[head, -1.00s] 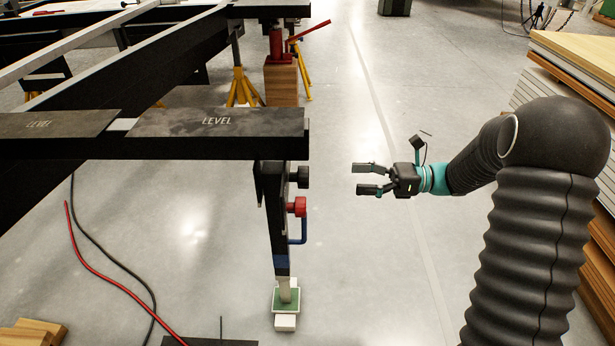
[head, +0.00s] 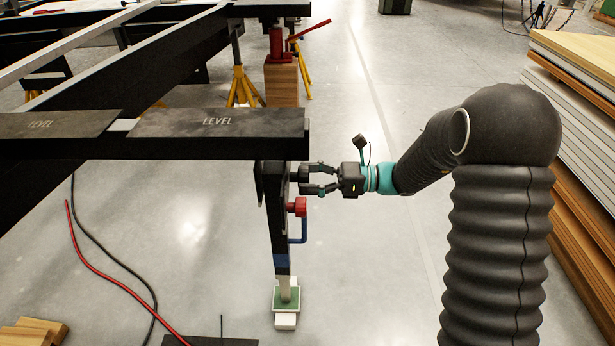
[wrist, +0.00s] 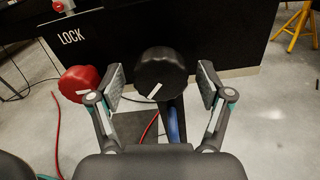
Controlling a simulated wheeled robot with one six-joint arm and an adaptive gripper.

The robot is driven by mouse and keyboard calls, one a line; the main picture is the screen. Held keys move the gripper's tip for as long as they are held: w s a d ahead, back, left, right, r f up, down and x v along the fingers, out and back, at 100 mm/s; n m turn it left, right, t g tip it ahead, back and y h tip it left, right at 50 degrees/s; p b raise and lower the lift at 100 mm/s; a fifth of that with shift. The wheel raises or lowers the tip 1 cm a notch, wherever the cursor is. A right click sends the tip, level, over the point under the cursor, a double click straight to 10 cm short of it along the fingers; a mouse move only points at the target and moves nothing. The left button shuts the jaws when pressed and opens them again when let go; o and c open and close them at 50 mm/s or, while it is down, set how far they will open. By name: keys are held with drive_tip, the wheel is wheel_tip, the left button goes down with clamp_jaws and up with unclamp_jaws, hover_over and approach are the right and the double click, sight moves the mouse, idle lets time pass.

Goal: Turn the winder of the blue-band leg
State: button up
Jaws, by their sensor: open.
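The blue-band leg (head: 278,220) hangs upright from the chassis corner, with a blue band (head: 281,261) near its lower end. Its black winder knob (head: 295,176) is high on the leg's right side, above a red knob (head: 298,206). In the wrist view the black knob (wrist: 161,73) has a white mark and sits between the fingers. The red knob (wrist: 80,82) shows to the left there. My gripper (head: 305,180) is open, its fingertips at either side of the black knob; the wrist view shows gaps on both sides (wrist: 162,84). The knob's shaft is hidden.
The chassis beam (head: 200,145) runs just above my gripper. A blue handle (head: 298,232) hangs below the red knob. The leg's foot stands on a green and white pad (head: 286,300). Stacked boards (head: 575,130) stand at the right. The floor between is clear.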

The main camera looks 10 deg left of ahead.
drive_tip(key=c, duration=1.2)
drive_tip(key=shift+o, duration=0.2)
drive_tip(key=shift+f+n+b, duration=0.1)
drive_tip(key=shift+n+b, duration=0.25)
drive_tip(key=shift+n, duration=0.05)
drive_tip(key=n+b, duration=0.2)
drive_tip(key=shift+f+n, duration=0.15)
drive_tip(key=shift+n, duration=0.15)
drive_tip(key=n+b, duration=0.3)
drive_tip(key=shift+n+b, duration=0.3)
drive_tip(key=shift+b, duration=0.1)
drive_tip(key=n+b, duration=0.4)
drive_tip(key=shift+n+b, duration=1.4)
drive_tip(key=shift+b, duration=0.05)
drive_tip(key=shift+r, duration=0.2)
